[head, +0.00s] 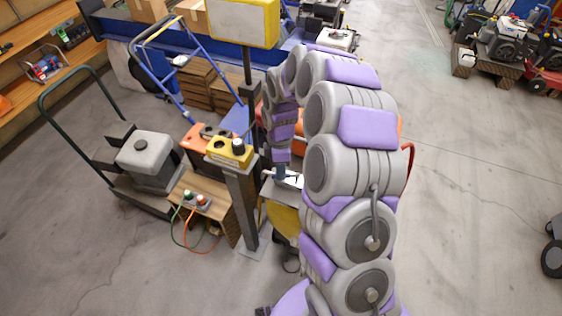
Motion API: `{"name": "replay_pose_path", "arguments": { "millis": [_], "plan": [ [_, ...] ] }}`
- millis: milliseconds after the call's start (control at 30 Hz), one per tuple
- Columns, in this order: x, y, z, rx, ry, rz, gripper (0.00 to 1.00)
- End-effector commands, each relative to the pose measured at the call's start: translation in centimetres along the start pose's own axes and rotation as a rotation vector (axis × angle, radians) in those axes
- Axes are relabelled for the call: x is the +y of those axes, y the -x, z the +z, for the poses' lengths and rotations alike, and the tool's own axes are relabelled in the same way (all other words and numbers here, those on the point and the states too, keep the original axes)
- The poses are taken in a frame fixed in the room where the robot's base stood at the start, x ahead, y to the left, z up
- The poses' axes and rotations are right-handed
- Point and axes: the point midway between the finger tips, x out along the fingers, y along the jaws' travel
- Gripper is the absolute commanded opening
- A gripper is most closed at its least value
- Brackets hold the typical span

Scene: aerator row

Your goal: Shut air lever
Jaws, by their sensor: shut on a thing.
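A grey post (241,205) with a yellow button box (229,151) stands close left of my gripper. Left are a wooden crate (217,212) with cables and a cart (139,197) carrying a grey machine (148,156). The floor (470,215) at right is mostly clear.

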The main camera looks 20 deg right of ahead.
Motion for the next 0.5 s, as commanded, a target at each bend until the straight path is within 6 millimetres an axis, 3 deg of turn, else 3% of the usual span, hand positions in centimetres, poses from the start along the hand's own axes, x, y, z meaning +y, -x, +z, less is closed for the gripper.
{"name": "replay_pose_path", "arguments": {
  "millis": [500],
  "plan": [
    [-2.5,0.1,0.3,-0.097,0.485,0.003,0.0]
  ]
}}
